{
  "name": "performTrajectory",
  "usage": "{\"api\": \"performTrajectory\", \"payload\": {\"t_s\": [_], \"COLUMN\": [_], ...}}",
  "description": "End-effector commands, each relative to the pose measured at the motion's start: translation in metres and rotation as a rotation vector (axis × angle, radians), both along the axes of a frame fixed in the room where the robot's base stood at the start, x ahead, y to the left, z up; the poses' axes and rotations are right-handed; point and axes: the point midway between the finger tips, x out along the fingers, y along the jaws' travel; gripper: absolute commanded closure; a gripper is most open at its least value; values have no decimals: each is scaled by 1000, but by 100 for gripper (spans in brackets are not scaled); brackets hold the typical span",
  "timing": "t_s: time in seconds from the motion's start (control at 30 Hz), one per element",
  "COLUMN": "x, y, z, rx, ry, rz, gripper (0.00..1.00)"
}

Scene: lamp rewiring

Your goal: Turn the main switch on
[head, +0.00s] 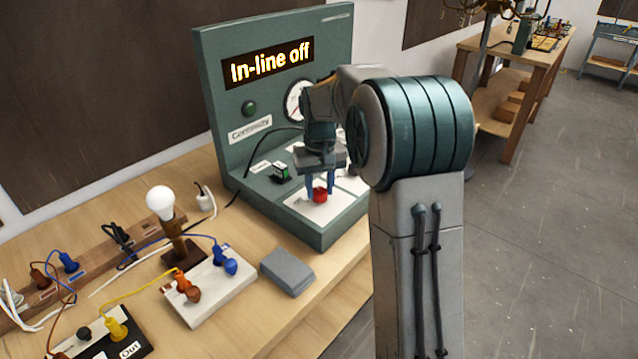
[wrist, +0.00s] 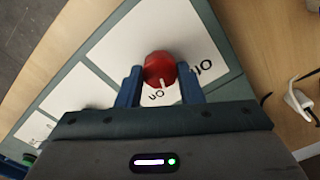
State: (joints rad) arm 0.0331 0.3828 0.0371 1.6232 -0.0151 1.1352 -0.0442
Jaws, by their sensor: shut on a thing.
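The main switch is a red round knob (head: 320,195) on the sloping front of the green test panel (head: 230,90). In the wrist view the knob (wrist: 159,66) has a white pointer mark, turned toward the printed "On" label. An "Off" label lies to its right. My gripper (head: 319,188) points down over the panel, with its two blue fingers shut on the knob from both sides. The panel's display (head: 270,63) reads "In-line off".
A small green-lit switch (head: 283,172) sits left of the knob. A white bulb (head: 160,202) on a stand, a white connector block (head: 210,285), a grey box (head: 287,270) and several cables lie on the bench to the left. The bulb looks unlit.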

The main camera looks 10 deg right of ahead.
Motion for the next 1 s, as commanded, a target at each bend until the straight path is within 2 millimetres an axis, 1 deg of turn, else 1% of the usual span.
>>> {"api": "performTrajectory", "payload": {"t_s": [0.2, 0.5, 0.7, 1.0], "x": [-1, -1, -1, -1], "y": [0, 0, 0, 0], "z": [0, 0, -1, -1], "rx": [-1, 0, -1, -1], "ry": [5, 5, 6, 6], "rz": [-184, -366, -427, -451], "gripper": [89, 89, 89, 89]}}
